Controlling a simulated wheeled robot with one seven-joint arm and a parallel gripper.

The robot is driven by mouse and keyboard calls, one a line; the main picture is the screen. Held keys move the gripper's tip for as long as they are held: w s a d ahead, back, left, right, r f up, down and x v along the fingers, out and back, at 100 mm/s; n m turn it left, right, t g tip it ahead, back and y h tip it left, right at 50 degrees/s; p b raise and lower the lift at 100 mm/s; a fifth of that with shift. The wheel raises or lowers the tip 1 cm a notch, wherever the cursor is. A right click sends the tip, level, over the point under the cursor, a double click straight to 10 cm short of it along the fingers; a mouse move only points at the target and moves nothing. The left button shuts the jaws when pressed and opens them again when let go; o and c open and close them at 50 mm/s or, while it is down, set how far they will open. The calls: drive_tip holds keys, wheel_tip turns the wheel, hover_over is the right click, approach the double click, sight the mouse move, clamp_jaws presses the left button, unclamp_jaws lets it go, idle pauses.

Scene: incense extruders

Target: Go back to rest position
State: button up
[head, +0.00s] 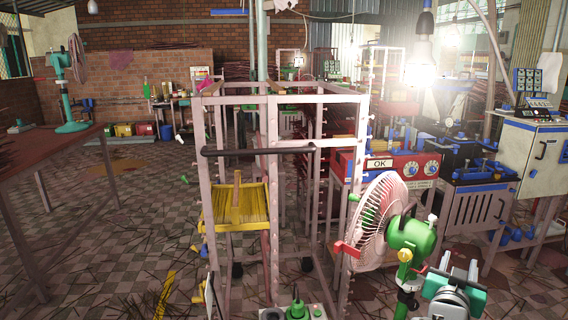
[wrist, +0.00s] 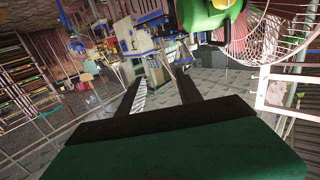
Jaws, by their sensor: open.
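My gripper (wrist: 156,82) shows in the wrist view, with two dark fingers reaching forward from a wide dark and green body. The fingers are apart and nothing is between them. Past the fingertips lie the tiled floor and, farther off, a white and blue machine. A fan with a green motor (wrist: 205,16) and a pale wire cage (wrist: 262,38) is close by at the upper right of that view.
In the head view, a pale metal rack cart (head: 272,180) stands in front, with a yellow tray (head: 236,208) on it. The green fan (head: 412,238) stands right of it. Blue-topped machines (head: 478,185) fill the right; a table (head: 50,155) is left. Tiled floor (head: 120,235) between has scattered sticks.

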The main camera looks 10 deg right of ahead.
drive_tip(key=a+r+n+g+y+p, duration=0.35)
drive_tip(key=a+y+p, duration=0.45)
drive_tip(key=a+p, duration=0.65)
drive_tip(key=s+a+r+n+g+y+p, duration=0.3)
drive_tip(key=s+a+n+g+p, duration=0.2)
drive_tip(key=s+a, duration=0.6)
drive_tip(key=a+g, duration=0.1)
drive_tip(key=a, duration=0.3)
drive_tip(key=shift+s+a+y, duration=0.4)
drive_tip(key=shift+r, duration=0.15)
